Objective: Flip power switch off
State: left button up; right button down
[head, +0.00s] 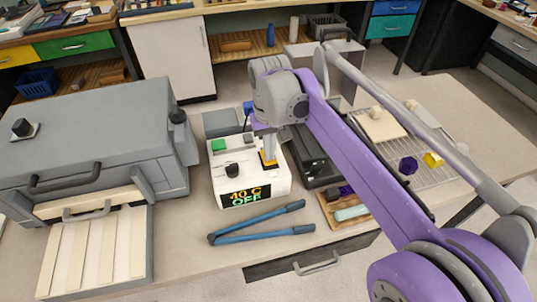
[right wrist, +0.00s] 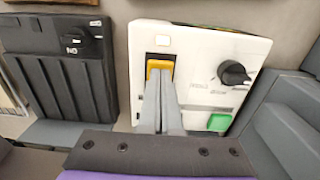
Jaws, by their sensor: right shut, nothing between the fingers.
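The white control box (head: 256,180) stands on the bench in the middle of the head view. Its front display (head: 246,196) reads what looks like "40 C" over "OFF". A black knob (head: 232,170) and a green button (head: 218,146) sit on its top. The yellow power switch (head: 268,160) is at the top's right side. My right gripper (head: 267,151) is shut and empty, its tips at the switch. In the right wrist view the shut fingertips (right wrist: 160,78) overlap the lower part of the yellow switch (right wrist: 160,66); contact is unclear. My left gripper is out of view.
A large grey furnace (head: 90,125) with an open slatted front stands left. Blue-handled tongs (head: 255,222) lie in front of the box. A dark unit (right wrist: 60,75) stands close beside the box. A wire rack (head: 437,172) lies right, partly behind my arm.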

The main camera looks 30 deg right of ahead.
jog(key=shift+f, duration=0.3)
jog(key=shift+r, duration=0.1)
jog(key=shift+r+p, duration=2.6)
jog(key=shift+r, duration=0.9)
jog(key=shift+f, duration=0.1)
jog(key=s+a+f+n+t, duration=0.1)
jog(key=s+a+f, duration=0.1)
jog(key=s+f, duration=0.2)
jog(key=s+a+f+t+p, duration=0.1)
jog(key=s+a+f+t, duration=0.1)
jog(key=s+f, duration=0.2)
jog(key=s+a+f+n+t, duration=0.1)
jog(key=s+a+f+t, duration=0.1)
jog(key=s+f, duration=0.2)
jog(key=shift+s+a+f+n, duration=0.1)
jog(key=shift+s+a, duration=0.05)
jog(key=shift+s, duration=0.45)
jog(key=shift+s+a+f+n, duration=0.1)
jog(key=shift+s+f, duration=0.05)
jog(key=shift+s, duration=0.45)
jog(key=shift+s+a+f+n, duration=0.1)
jog(key=shift+s+a, duration=0.05)
jog(key=shift+s, duration=0.45)
